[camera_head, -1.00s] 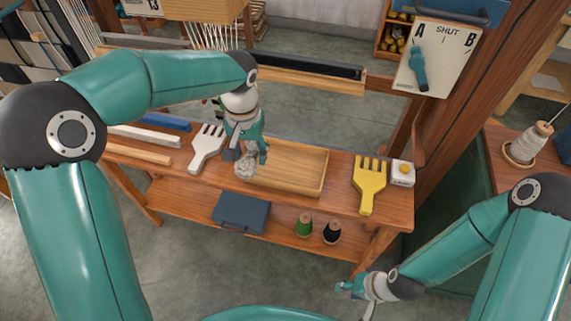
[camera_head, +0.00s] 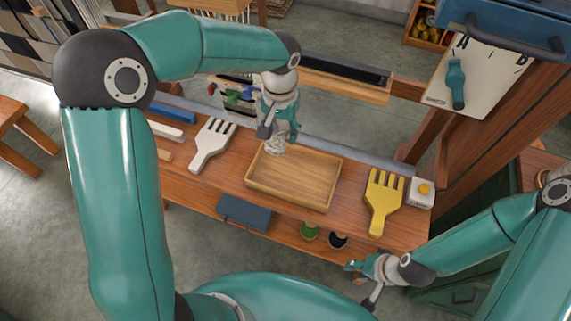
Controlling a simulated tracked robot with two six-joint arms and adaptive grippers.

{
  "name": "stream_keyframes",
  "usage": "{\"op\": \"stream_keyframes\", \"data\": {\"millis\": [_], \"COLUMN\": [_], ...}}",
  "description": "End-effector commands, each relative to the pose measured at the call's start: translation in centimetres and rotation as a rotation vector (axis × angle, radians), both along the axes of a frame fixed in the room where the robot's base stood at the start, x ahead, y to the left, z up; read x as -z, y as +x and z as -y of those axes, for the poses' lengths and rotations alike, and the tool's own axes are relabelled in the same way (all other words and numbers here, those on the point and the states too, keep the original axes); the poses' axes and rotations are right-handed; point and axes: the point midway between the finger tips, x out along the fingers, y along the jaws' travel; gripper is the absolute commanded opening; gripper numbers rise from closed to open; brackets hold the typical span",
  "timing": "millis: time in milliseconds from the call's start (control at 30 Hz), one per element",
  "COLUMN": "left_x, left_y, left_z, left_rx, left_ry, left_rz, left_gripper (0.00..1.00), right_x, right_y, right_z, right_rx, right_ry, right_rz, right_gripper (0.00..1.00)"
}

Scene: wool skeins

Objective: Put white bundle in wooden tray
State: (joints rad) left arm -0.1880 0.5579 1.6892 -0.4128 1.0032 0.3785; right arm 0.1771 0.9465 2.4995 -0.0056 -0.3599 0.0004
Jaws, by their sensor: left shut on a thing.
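The white bundle (camera_head: 276,147) is a small greyish-white skein in the jaws of my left gripper (camera_head: 278,136). My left gripper is shut on it and holds it over the far left part of the wooden tray (camera_head: 262,187). I cannot tell whether the bundle touches the tray floor. The tray is shallow, rectangular and otherwise empty, lying on the wooden bench. My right gripper (camera_head: 360,267) is in front of the bench at the lower right, away from the tray and apparently empty; its jaw opening is too small to read.
A white fork-shaped comb (camera_head: 212,145) lies left of the tray, and a yellow one (camera_head: 383,201) lies right of it. A white box with a yellow button (camera_head: 421,192) sits at the bench's right end. A blue case (camera_head: 244,213) and two spools are on the lower shelf.

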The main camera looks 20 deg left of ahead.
Motion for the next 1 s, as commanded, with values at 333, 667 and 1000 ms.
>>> {"op": "stream_keyframes", "data": {"millis": [333, 667, 1000], "left_x": [9.2, 12.2, 16.0], "left_y": [-0.4, -0.3, -0.3], "left_z": [-0.8, -0.8, -0.9], "left_rx": [-0.017, -0.018, -0.019], "left_ry": [0.000, 0.000, -0.001], "left_rz": [-0.007, -0.002, -0.001], "left_gripper": [0.27, 0.27, 0.27], "right_x": [-0.2, -0.3, -0.4], "right_y": [0.0, 0.0, 0.0], "right_z": [0.0, 0.0, 0.0], "right_rx": [-0.001, -0.001, -0.001], "right_ry": [0.000, 0.000, 0.000], "right_rz": [0.001, 0.001, 0.001], "right_gripper": [0.40, 0.40, 0.40]}}
